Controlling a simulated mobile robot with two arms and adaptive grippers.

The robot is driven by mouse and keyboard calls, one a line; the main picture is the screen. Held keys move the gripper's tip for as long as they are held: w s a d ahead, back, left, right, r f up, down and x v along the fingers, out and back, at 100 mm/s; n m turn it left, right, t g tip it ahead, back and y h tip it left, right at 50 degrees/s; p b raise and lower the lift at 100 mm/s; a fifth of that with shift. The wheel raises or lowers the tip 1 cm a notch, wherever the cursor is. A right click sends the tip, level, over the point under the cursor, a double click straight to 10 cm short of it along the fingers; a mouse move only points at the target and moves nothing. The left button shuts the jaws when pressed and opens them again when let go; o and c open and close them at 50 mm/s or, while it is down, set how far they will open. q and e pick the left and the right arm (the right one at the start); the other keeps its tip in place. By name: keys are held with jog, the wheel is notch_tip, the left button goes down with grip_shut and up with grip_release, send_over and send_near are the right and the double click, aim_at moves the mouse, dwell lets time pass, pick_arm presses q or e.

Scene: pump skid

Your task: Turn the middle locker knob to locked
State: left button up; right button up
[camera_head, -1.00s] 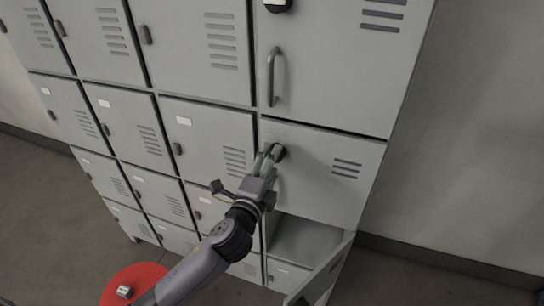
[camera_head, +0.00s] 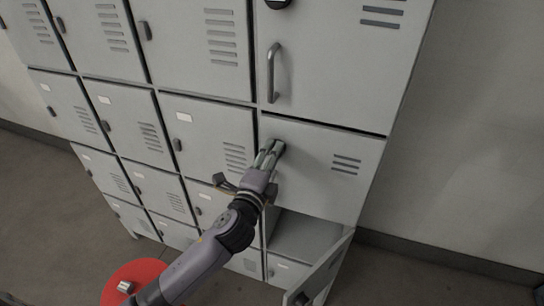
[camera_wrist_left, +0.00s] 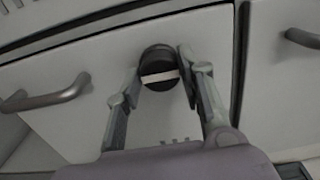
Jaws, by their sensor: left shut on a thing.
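The middle locker door (camera_head: 320,180) is closed, a grey panel with slots at its right. Its knob (camera_wrist_left: 158,62) is dark and round with a white bar across it, slightly tilted in the left wrist view. In the head view my fingers mostly hide the knob. My left gripper (camera_head: 271,152) reaches it from the lower left. In the left wrist view its two fingers (camera_wrist_left: 161,75) are on either side of the knob, shut on it. My right gripper is not in view.
Above is a locker door with a bar handle (camera_head: 271,75) and a dark knob (camera_head: 278,3). Below, a compartment (camera_head: 305,235) stands open, its door (camera_head: 322,268) swung outward. Smaller lockers (camera_head: 205,130) fill the left. A red round object (camera_head: 140,275) is at bottom left.

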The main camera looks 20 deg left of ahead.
pick_arm(q)
jog(key=shift+c, duration=1.2)
jog(key=shift+f+n, duration=0.1)
jog(key=shift+n, duration=0.2)
jog(key=shift+n+p, duration=1.1)
jog(key=shift+n, duration=7.5)
